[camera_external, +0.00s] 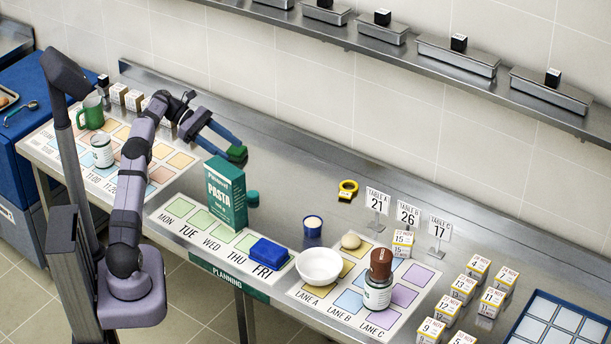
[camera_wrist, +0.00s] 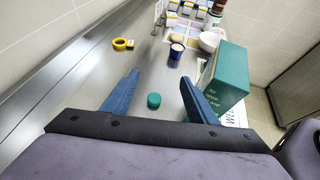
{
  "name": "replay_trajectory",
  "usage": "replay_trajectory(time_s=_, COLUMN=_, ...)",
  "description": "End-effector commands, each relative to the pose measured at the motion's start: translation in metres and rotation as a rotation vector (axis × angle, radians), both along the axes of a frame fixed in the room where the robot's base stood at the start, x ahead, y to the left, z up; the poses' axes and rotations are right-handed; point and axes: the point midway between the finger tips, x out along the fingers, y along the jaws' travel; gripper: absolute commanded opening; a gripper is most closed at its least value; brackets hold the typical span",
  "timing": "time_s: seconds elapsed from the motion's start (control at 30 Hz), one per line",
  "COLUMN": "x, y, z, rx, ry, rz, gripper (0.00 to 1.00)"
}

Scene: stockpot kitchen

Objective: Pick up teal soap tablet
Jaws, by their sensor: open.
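The teal soap tablet (camera_external: 252,198) is a small round disc on the steel counter, just right of the green pasta box (camera_external: 225,194). My gripper (camera_external: 236,153) is above the counter, up and to the left of the tablet in the external view. In the wrist view, the two blue fingers of my gripper (camera_wrist: 160,77) are spread apart. The tablet (camera_wrist: 154,100) shows between them, on the counter below and apart from them. Nothing is held. The pasta box (camera_wrist: 226,78) stands close beside the right finger in the wrist view.
A green mug (camera_external: 91,113) stands at left. The counter around the tablet's right side is clear.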

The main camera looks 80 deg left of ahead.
Motion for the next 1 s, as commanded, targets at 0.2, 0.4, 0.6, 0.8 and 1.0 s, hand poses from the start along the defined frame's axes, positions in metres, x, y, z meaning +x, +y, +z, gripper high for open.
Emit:
replay_trajectory(time_s=0.2, x=0.0, y=-0.001, z=-0.076, rx=-0.009, ry=0.003, rz=0.0, gripper=0.53)
replay_trajectory(time_s=0.4, x=0.0, y=0.0, z=-0.117, rx=0.001, ry=-0.001, rz=-0.001, gripper=0.53)
replay_trajectory(time_s=0.6, x=0.004, y=-0.003, z=-0.121, rx=0.002, ry=0.0, rz=-0.002, gripper=0.53)
replay_trajectory(time_s=0.8, x=0.015, y=-0.01, z=-0.127, rx=0.002, ry=0.0, rz=-0.001, gripper=0.53)
replay_trajectory(time_s=1.0, x=0.019, y=-0.013, z=-0.129, rx=0.002, ry=-0.002, rz=-0.001, gripper=0.53)
